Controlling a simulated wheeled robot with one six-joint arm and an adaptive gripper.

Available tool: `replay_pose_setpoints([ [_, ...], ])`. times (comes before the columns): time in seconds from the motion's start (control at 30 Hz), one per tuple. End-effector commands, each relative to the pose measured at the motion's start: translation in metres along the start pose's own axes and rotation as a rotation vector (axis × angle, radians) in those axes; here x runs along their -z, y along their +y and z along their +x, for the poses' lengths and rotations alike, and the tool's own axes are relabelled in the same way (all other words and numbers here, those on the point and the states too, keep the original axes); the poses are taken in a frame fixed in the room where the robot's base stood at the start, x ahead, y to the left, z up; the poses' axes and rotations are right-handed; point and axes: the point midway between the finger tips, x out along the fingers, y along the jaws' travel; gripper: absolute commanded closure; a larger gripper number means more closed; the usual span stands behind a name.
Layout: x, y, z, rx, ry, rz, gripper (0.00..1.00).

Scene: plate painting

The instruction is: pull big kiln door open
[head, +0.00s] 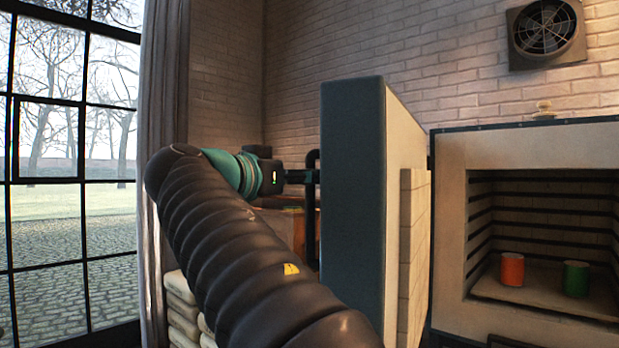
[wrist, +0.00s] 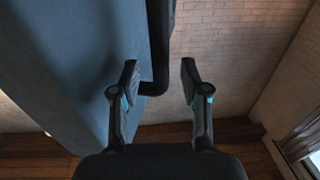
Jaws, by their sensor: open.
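The big kiln door (head: 352,190) stands swung wide open, its dark outer face to the left and its pale lined inner side toward the kiln (head: 533,150). A black bar handle (head: 312,230) runs upright on the outer face. My gripper (head: 300,176) is at the handle in the head view, with its fingers small and partly merged with the bar. In the wrist view, my gripper (wrist: 159,72) is open, and the handle (wrist: 160,40) with its lower bend shows between the spread fingers. The door (wrist: 90,60) fills the left there. I cannot tell whether a finger touches the handle.
Inside the open kiln chamber stand an orange cup (head: 512,269) and a green cup (head: 576,279). Stacked pale bags (head: 182,310) sit by the curtain (head: 165,120) and window at left. A brick wall (head: 400,50) is behind. My arm crosses the lower middle.

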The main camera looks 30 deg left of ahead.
Motion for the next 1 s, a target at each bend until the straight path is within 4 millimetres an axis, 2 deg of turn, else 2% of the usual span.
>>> replay_pose_setpoints([
  [0.03,0.0,-0.001,-0.012,0.004,-0.001,0.0,0.55],
  [0.2,0.0,-0.001,-0.046,0.004,0.0,0.0,0.55],
  [0.4,0.0,0.0,-0.076,0.001,0.0,-0.001,0.55],
  [0.6,-0.001,0.0,-0.087,-0.001,-0.001,-0.001,0.55],
  [0.87,-0.001,0.0,-0.088,-0.001,-0.001,-0.001,0.55],
  [1.0,-0.001,0.0,-0.088,-0.001,-0.001,-0.001,0.87],
])
